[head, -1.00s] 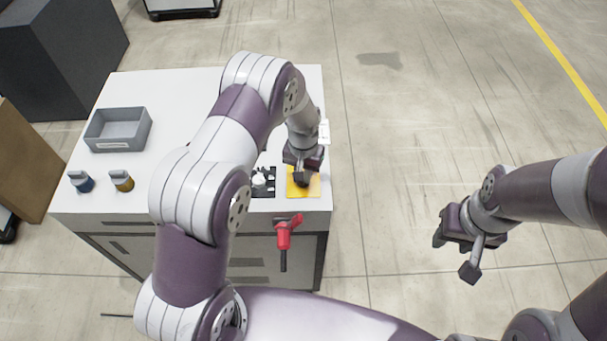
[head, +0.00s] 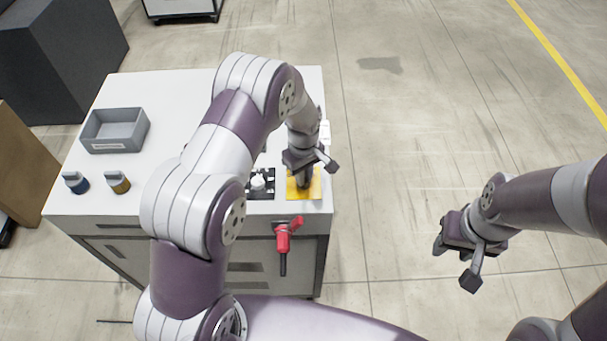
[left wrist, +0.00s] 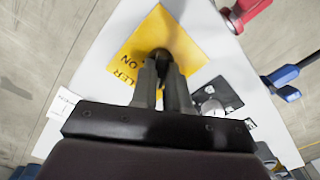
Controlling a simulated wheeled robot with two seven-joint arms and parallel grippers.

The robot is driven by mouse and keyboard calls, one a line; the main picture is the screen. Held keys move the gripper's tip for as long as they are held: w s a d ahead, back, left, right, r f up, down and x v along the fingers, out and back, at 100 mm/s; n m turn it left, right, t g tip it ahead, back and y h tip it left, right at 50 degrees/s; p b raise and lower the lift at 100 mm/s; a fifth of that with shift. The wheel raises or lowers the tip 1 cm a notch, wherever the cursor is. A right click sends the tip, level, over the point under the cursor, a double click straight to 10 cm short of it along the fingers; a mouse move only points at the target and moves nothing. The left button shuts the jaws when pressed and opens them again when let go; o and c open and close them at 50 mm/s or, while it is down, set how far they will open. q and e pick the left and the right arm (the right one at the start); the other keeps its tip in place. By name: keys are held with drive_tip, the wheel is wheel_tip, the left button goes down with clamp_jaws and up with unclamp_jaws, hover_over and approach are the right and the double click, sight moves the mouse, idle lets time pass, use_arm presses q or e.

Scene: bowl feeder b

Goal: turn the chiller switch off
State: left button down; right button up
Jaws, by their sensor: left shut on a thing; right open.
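The chiller switch is a dark knob (left wrist: 162,54) on a yellow plate (head: 314,191) at the front right of the white cabinet top. In the left wrist view the plate (left wrist: 140,40) bears lettering, with "ON" and "LLER" readable. My left gripper (head: 303,184) points down over the plate, shut on the knob; its fingers (left wrist: 165,82) hide part of it, so the knob's exact setting is unclear. My right gripper (head: 455,262) is open and empty, out over the floor to the right of the cabinet.
A white knob on a black-and-white plate (head: 260,194) sits just left of the yellow plate. A red handle (head: 283,238) hangs at the cabinet front; a blue handle (left wrist: 288,75) shows nearby. A grey tray (head: 115,144), a blue-based knob (head: 76,183) and a brown-based knob (head: 117,182) are left.

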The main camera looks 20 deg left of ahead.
use_arm(q)
drive_tip(key=shift+w+r+n, duration=0.15)
drive_tip(key=shift+n, duration=0.85)
drive_tip(key=c, duration=1.1)
unclamp_jaws()
wheel_tip(320, 180, up, 13)
drive_tip(key=b, duration=0.3)
drive_tip(key=shift+f, duration=0.2)
